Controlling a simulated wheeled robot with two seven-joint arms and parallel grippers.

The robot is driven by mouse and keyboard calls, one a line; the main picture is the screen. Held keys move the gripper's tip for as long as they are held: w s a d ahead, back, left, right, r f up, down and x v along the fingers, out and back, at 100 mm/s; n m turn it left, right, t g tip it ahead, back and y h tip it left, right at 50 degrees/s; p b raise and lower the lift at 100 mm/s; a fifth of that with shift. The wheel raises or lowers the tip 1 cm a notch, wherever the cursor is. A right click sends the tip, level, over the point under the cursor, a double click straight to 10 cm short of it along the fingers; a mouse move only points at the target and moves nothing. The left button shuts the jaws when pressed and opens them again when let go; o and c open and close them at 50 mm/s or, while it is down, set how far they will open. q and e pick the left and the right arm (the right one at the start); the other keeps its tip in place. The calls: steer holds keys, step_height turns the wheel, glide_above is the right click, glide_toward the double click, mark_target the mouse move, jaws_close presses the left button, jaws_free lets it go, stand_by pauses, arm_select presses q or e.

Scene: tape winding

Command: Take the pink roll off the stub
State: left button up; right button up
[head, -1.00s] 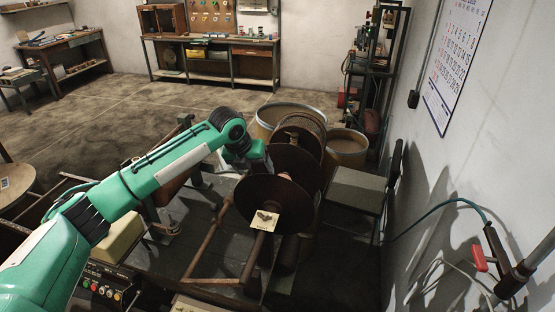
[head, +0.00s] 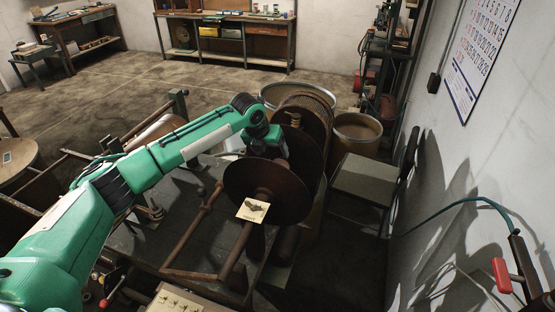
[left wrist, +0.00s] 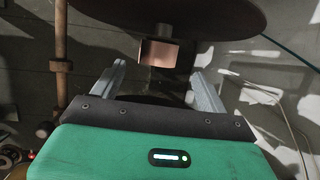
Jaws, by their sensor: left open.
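In the left wrist view the pink roll (left wrist: 156,53) shows as a short, dull pink piece on a grey stub (left wrist: 164,32) below a large dark disc (left wrist: 225,15). My left gripper (left wrist: 158,70) is open, and its two grey fingers point toward the roll, one to each side. The roll appears just beyond the fingertips, with nothing held between them. In the head view my left gripper (head: 272,146) is at the upper edge of the front brown disc (head: 290,200); its fingers and the roll are hidden there. My right gripper is not in view.
More discs and barrels (head: 357,131) stand behind. A grey-topped stand (head: 362,180) is at the right, near the wall. Open floor (head: 180,85) lies at the back left.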

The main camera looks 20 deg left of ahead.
arm_select(q)
steer(key=p+x, duration=0.2)
steer(key=x, duration=0.5)
steer(key=shift+w+d+f, duration=0.1)
steer(key=shift+w+f, duration=0.05)
steer(key=shift+f, duration=0.1)
steer(key=shift+x, duration=0.85)
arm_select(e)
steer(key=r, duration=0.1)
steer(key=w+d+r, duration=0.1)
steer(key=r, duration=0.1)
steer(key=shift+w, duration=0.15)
